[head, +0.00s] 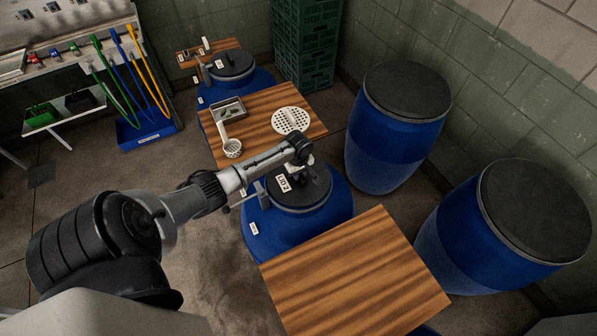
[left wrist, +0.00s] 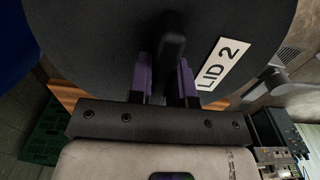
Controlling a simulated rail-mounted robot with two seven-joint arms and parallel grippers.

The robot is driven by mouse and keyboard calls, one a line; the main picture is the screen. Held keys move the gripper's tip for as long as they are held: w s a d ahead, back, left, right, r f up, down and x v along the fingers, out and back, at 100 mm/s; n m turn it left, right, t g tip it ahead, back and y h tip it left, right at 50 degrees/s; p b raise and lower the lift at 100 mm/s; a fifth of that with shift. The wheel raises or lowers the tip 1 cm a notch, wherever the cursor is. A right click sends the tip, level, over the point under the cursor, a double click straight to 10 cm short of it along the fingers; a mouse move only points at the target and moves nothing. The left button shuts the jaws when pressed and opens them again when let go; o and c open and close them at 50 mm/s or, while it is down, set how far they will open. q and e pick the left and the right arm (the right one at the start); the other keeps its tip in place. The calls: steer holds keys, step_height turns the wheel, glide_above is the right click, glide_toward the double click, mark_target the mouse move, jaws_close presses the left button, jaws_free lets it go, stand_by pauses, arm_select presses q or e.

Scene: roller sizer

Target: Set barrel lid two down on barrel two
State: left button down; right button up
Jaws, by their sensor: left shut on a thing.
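Barrel lid two is a black disc (head: 313,193) with a white "LID 2" label. It lies over the open top of a blue barrel (head: 330,222), which I take as barrel two, in the middle of the head view. Whether it rests on the rim or hangs just above it I cannot tell. My left gripper (head: 298,163) is above the lid. In the left wrist view, the purple-padded fingers (left wrist: 166,80) are shut on the upright handle of the lid (left wrist: 100,50). The wrist hides part of the lid. My right gripper is not in view.
Wooden tables stand behind (head: 262,118) and in front (head: 350,275) of the barrel. The back one holds a perforated white disc (head: 291,120), a tray (head: 229,108) and a ladle (head: 232,148). Two lidded blue barrels (head: 385,150) (head: 470,245) stand at right. Green crates (head: 305,45) stand behind.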

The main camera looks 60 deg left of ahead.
arm_select(q)
steer(key=shift+f, duration=0.2)
steer(key=c, duration=1.1)
jaws_free()
steer(key=shift+o, duration=0.2)
step_height(320, 180, up, 12)
steer(key=s+d+f+m+t, duration=0.1)
steer(key=s+d+f+m, duration=0.2)
steer(key=s+d+m, duration=0.35)
steer(key=s+d+f+m, duration=0.2)
steer(key=s+d+m, duration=0.1)
steer(key=d, duration=0.7)
steer(key=s+d+r+m+t, duration=0.1)
steer(key=s+d+r+m, duration=0.2)
steer(key=s+d+m, duration=0.2)
steer(key=s+d+r+m+t, duration=0.1)
steer(key=s+d+r+m, duration=0.2)
steer(key=s+d+m, duration=0.2)
steer(key=shift+s+d+r+t+p, duration=0.3)
steer(key=shift+s+d+p, duration=0.1)
steer(key=shift+s+d, duration=0.8)
